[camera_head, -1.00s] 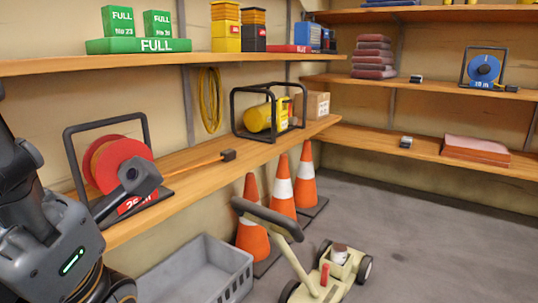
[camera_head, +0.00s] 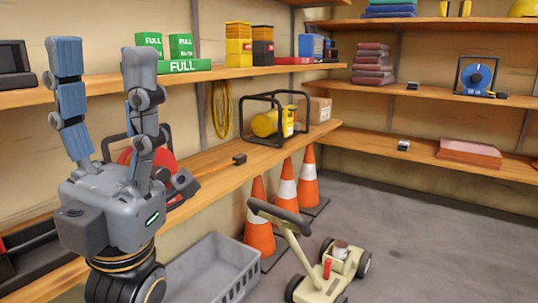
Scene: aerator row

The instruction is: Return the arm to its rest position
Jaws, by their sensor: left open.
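My left gripper (camera_head: 103,58) is in the head view at the left, with its two blue-grey fingers pointing up and spread wide apart. Nothing shows between the fingers. Its grey body is in front of the lower wooden shelf (camera_head: 215,172). The red cable reel (camera_head: 163,160) on that shelf is partly hidden behind the right finger. My right gripper is not in view.
A grey crate (camera_head: 238,266) stands on the floor below the shelf. Several orange cones (camera_head: 259,232) and a cream wheeled cart (camera_head: 320,290) stand to its right. A caged yellow unit (camera_head: 266,124) and a dark plug (camera_head: 239,159) rest on the shelf. Grey floor is open at right.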

